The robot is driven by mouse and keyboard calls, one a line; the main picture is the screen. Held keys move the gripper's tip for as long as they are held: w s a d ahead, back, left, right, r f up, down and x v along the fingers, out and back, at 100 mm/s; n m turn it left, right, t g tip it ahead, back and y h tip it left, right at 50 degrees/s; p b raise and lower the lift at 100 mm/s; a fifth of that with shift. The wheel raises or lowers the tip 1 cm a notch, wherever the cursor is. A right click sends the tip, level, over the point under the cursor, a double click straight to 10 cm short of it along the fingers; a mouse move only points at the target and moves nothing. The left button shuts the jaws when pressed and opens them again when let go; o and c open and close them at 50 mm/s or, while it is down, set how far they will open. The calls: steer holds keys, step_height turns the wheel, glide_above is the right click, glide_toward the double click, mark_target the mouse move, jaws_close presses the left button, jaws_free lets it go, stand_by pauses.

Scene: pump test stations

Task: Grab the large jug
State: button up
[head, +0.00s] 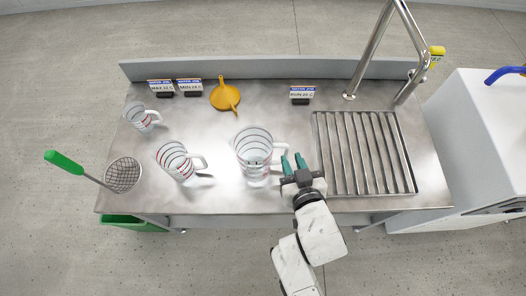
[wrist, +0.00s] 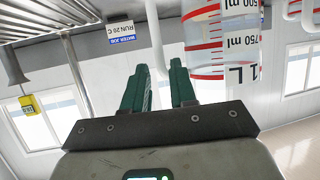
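The large jug (head: 253,146) is clear with red rings and stands upright at the middle of the steel counter, its handle (head: 281,147) pointing right. My gripper (head: 292,159) is at the handle's near right side, with its two green fingers apart. In the wrist view the jug (wrist: 222,40) shows "1 L" and "750 ml" marks, right of my gripper (wrist: 159,65). Its pale handle (wrist: 154,35) lines up with the gap between the fingertips. I cannot tell whether either finger touches it.
A medium jug (head: 173,160) and a small jug (head: 139,117) stand to the left. A wire strainer (head: 123,174) lies at the left edge. A yellow funnel (head: 225,95) and label signs (head: 302,93) are behind. A slatted drain (head: 364,155) and bent tap (head: 372,48) are right.

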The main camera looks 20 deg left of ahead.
mark_target(288, 151)
steer(key=shift+p+x, duration=0.45)
steer(key=shift+x, duration=3.2)
steer(key=shift+r, duration=0.1)
steer(key=shift+c, duration=0.3)
jaws_close()
